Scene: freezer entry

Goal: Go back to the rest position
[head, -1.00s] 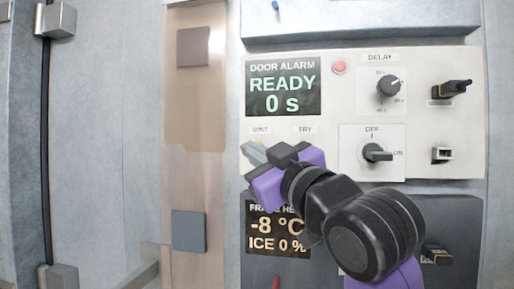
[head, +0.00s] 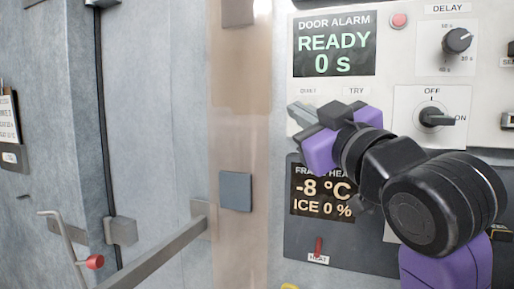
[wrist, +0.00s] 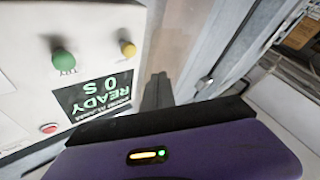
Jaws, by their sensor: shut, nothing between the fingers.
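My gripper (head: 303,114) is shut and empty, in front of the lower left of the door alarm panel (head: 390,80) in the head view. Its purple body hides the buttons under the QUIET and TRY labels there. In the wrist view, my gripper's grey fingers (wrist: 158,92) are together and stand apart from the green button (wrist: 65,62) and the yellow button (wrist: 128,48). The alarm display (head: 334,43) reads READY 0 s; it shows upside down in the wrist view (wrist: 100,93).
A frame heat display (head: 322,190) reads -8 °C, ICE 0 %. A red switch (head: 318,246) is below it. A delay knob (head: 457,40) and an OFF/ON knob (head: 436,117) are on the right. A metal bar (head: 155,250) and a red-knobbed handle (head: 95,262) are lower left.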

